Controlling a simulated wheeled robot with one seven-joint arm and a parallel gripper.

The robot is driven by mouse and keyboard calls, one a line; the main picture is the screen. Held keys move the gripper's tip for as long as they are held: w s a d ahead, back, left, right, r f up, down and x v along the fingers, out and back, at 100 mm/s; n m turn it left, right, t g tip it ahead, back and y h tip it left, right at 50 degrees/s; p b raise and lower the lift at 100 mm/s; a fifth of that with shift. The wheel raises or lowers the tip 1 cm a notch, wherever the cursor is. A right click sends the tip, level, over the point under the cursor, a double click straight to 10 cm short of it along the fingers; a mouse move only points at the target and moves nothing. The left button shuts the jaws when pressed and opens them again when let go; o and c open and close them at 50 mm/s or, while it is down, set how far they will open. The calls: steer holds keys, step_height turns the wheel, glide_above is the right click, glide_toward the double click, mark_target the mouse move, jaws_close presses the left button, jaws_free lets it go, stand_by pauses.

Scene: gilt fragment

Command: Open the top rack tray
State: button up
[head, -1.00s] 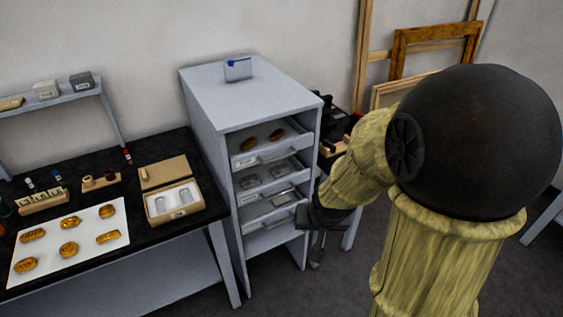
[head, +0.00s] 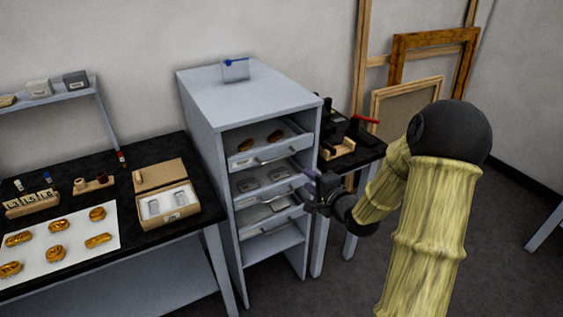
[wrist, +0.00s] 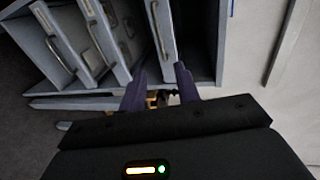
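The grey rack (head: 203,135) stands in the middle of the head view with several pull-out trays. The top rack tray (head: 240,160) holds two gilt pieces (head: 274,137) and has a bar handle (head: 277,156) on its front. My gripper (head: 309,183) is at the rack's right front edge, lower than the top tray's handle and apart from it. In the wrist view the fingers (wrist: 160,84) are spread with nothing held. There the top tray (wrist: 167,35) is the rightmost of the tilted tray fronts, and its handle (wrist: 157,30) lies beyond the fingers.
A black table (head: 185,232) with a white sheet of gilt pieces and an open box (head: 168,206) stands left of the rack. Another dark table (head: 366,152) with equipment is close on the right. Wooden frames (head: 433,40) lean on the wall. Floor is clear in front.

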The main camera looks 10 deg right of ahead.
mark_target(280, 158)
steer(key=p+x, duration=0.2)
steer(key=x, duration=1.5)
steer(key=shift+w, duration=0.25)
steer(key=shift+a, duration=0.1)
jaws_close()
